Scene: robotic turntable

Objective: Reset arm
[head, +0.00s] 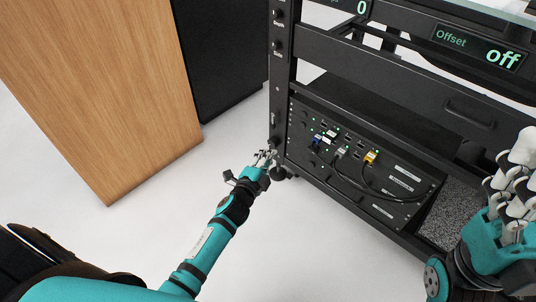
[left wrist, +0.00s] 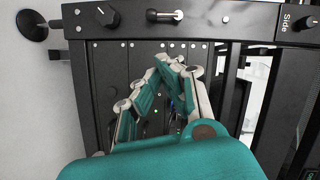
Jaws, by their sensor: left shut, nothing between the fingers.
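My left gripper (head: 264,158) is teal with pale finger joints. It is shut and empty, at the lower left front post of a black equipment rack (head: 330,42). In the left wrist view its fingers (left wrist: 168,66) come together in front of the rack's panel. Whether they touch the rack I cannot tell. A black knob (left wrist: 107,15) and a small metal-tipped switch (left wrist: 165,15) sit on the post beyond the fingertips. My right gripper (head: 512,185) is at the right edge of the head view, partly cut off, and its fingertips are too unclear to judge.
A panel with coloured cable plugs (head: 370,157) and hanging black cables is low in the rack. A wooden cabinet (head: 100,85) and a black box (head: 220,55) stand at left. White floor (head: 150,220) is clear between.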

